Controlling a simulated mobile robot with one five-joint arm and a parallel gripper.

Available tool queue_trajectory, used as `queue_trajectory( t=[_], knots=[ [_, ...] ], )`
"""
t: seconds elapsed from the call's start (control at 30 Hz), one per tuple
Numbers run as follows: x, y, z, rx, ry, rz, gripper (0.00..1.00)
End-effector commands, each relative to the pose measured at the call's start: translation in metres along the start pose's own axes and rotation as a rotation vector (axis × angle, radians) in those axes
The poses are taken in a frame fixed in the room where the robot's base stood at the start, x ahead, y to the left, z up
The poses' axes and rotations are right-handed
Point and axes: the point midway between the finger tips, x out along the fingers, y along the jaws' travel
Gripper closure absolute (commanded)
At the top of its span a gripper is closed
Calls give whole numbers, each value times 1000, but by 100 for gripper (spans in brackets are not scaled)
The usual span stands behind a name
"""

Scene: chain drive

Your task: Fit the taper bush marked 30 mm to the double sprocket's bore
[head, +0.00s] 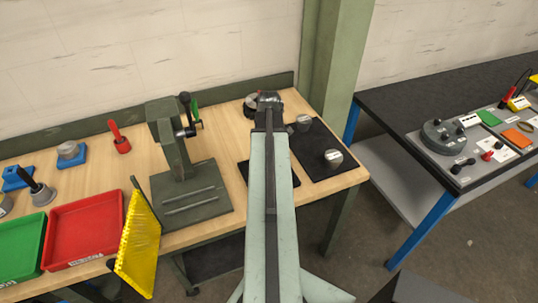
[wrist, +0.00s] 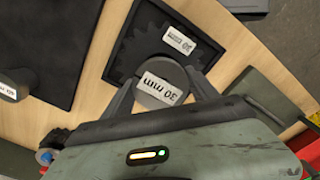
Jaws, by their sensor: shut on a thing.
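In the wrist view my gripper (wrist: 163,84) is shut on a round grey taper bush (wrist: 162,94) whose white label reads 30 mm. The dark toothed sprocket (wrist: 146,45) lies in a square black tray (wrist: 118,66) just beyond the bush, and carries a small white label. The held bush overlaps the sprocket's near part in this view, so the bore is hidden. I cannot tell the gap between them. In the head view my arm covers the fingers, the bush and most of the tray.
Two other grey bushes (head: 333,157) stand on a dark mat (head: 316,168) right of my arm. A separate dark table (head: 420,105) stands at right.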

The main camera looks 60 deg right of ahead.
Motion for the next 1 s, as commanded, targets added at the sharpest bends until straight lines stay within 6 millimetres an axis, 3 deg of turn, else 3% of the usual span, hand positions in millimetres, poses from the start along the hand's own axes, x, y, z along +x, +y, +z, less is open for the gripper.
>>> queue_trajectory(
  t=[1.0],
  knots=[
    [16,0,0,-1,0,0,100]
  ],
)
